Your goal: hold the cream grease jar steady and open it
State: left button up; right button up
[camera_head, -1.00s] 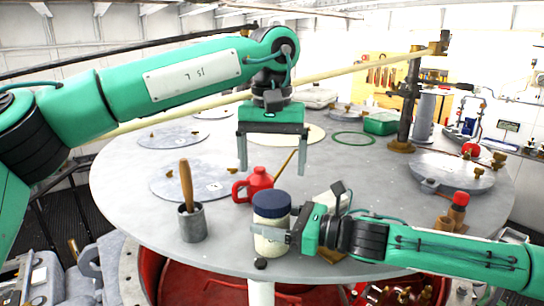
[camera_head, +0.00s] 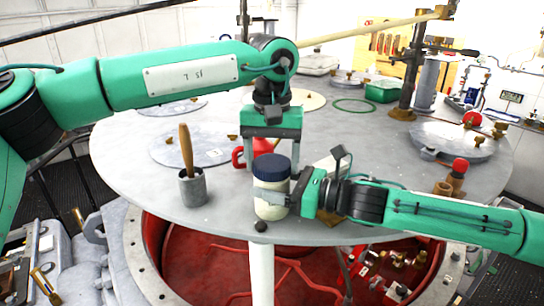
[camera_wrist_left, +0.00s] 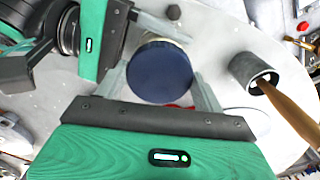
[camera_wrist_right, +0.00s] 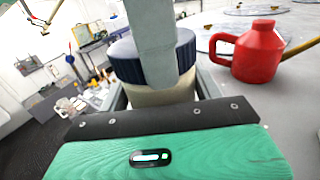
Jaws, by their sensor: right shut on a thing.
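The cream grease jar (camera_head: 270,207) stands upright near the front edge of the round grey table, with a dark blue lid (camera_head: 271,167) on top. My right gripper (camera_head: 274,194) is shut on the jar's body from the right; the jar also shows between its fingers in the right wrist view (camera_wrist_right: 160,95). In the left wrist view the lid (camera_wrist_left: 160,72) lies between and beyond the open fingers. Whether they touch the lid cannot be told.
A red oil can (camera_head: 240,155) stands close behind the jar. A grey cup (camera_head: 193,188) with a wooden-handled tool stands to the left.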

pick_arm(q)
jog(key=c, duration=0.5)
pick_arm(e)
jog(key=shift+s+f, duration=0.1)
jog(key=shift+f, duration=0.25)
pick_arm(q)
jog(key=n, duration=2.6)
jog(key=shift+n, duration=0.3)
jog(key=n, duration=0.9)
